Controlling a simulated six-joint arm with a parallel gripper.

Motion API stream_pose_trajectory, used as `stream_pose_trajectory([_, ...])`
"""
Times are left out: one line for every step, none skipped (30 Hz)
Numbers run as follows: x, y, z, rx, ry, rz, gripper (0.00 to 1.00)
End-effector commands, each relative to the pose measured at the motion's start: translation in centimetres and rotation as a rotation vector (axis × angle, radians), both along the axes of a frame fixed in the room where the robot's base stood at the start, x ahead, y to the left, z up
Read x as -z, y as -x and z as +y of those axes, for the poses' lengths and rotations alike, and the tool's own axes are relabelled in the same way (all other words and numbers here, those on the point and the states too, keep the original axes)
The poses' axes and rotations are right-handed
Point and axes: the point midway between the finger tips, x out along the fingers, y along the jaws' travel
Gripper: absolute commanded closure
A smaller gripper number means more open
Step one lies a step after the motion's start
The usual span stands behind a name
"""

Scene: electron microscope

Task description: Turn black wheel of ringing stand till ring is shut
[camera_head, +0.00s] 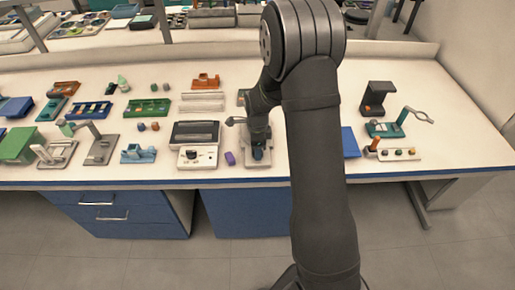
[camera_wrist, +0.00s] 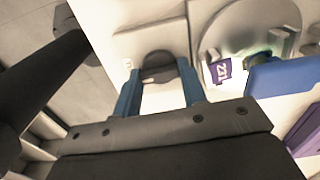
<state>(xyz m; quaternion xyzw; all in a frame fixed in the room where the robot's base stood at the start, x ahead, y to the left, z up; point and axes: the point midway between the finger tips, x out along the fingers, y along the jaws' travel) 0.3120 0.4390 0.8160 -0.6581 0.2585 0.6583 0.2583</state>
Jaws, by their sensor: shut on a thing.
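The black wheel (camera_wrist: 160,67) shows in the wrist view between the two blue fingers of my gripper (camera_wrist: 157,76). My gripper is shut on it, one finger on each side. The pale body of the ringing stand (camera_wrist: 150,38) lies around and behind the wheel. In the head view my gripper (camera_head: 257,152) points down onto the stand's light base (camera_head: 260,161) near the bench's front edge. My arm and gripper hide much of the stand there. I cannot tell in either view how far the ring is open.
A purple block (camera_head: 230,158) lies just left of the stand. A white box with knobs (camera_head: 198,157) stands farther left. A blue plate (camera_head: 350,143) and a white strip with coloured knobs (camera_head: 398,154) lie to the right. A purple label (camera_wrist: 220,71) shows beside the fingers.

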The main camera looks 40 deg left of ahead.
Motion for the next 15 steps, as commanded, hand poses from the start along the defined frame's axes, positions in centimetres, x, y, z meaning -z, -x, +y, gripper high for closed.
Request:
stream_pose_trajectory([-0.07, -0.03, 0.04, 0.024, -0.001, -0.001, 0.85])
stream_pose_trajectory([-0.07, -0.03, 0.04, 0.039, -0.001, -0.001, 0.85])
stream_pose_trajectory([-0.07, -0.03, 0.04, 0.057, -0.001, -0.001, 0.85])
stream_pose_trajectory([-0.07, -0.03, 0.04, 0.07, -0.001, -0.001, 0.85])
stream_pose_trajectory([-0.07, -0.03, 0.04, 0.08, -0.001, -0.001, 0.85])
stream_pose_trajectory([-0.07, -0.03, 0.04, 0.094, -0.001, -0.001, 0.85])
stream_pose_trajectory([-0.07, -0.03, 0.04, 0.103, -0.001, -0.001, 0.85])
stream_pose_trajectory([-0.07, -0.03, 0.04, 0.11, -0.001, -0.001, 0.85])
stream_pose_trajectory([-0.07, -0.03, 0.05, 0.119, -0.001, -0.001, 0.85])
stream_pose_trajectory([-0.07, -0.03, 0.05, 0.125, -0.001, -0.001, 0.85])
stream_pose_trajectory([-0.07, -0.03, 0.05, 0.13, -0.001, -0.001, 0.85])
stream_pose_trajectory([-0.08, -0.03, 0.05, 0.134, -0.001, -0.001, 0.85])
stream_pose_trajectory([-0.08, -0.03, 0.05, 0.137, -0.001, -0.001, 0.85])
stream_pose_trajectory([-0.08, -0.03, 0.05, 0.139, -0.001, -0.001, 0.85])
stream_pose_trajectory([-0.08, -0.03, 0.05, 0.141, -0.001, -0.001, 0.85])
